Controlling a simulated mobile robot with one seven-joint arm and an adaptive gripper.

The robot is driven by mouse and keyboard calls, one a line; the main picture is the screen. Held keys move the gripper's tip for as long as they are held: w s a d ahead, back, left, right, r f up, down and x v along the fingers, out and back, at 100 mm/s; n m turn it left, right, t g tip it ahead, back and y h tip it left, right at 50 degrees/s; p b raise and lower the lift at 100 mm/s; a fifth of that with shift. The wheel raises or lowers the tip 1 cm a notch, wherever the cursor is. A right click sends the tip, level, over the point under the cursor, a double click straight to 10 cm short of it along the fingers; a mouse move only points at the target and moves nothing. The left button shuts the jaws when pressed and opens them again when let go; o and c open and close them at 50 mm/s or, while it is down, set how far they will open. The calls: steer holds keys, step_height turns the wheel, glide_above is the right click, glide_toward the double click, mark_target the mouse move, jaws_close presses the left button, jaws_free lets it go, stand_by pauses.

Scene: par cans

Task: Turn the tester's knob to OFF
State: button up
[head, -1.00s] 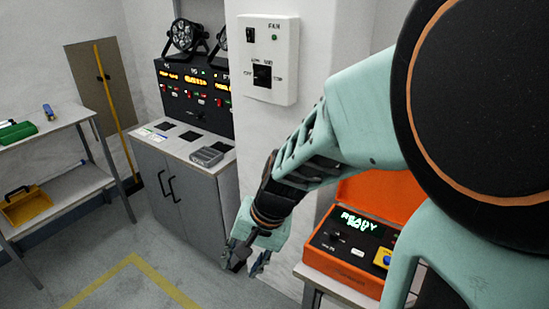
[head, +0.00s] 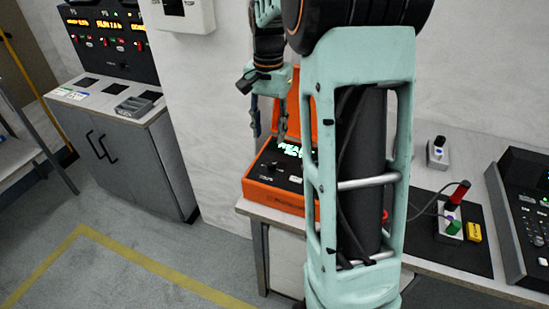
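The tester is an orange case (head: 283,197) with its lid raised, near the left end of the table. The knob's setting is too small to read. My gripper (head: 268,128) points down in front of the raised lid, above the panel's left part. Its two fingers are apart with nothing between them, and it looks clear of the knob. My arm hides the right part of the tester.
The table (head: 450,268) also bears a black mat (head: 430,238) with coloured plugs, a yellow block (head: 474,232) and a dark console (head: 525,215) at right. A grey cabinet (head: 150,170) stands left. The floor in front is open.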

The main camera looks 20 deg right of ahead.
mark_target(272, 163)
steer(key=f, duration=0.7)
steer(key=f+b, duration=0.1)
steer(key=f, duration=0.2)
steer(key=shift+d+f, duration=0.35)
steer(key=shift+f, duration=0.05)
jaws_close()
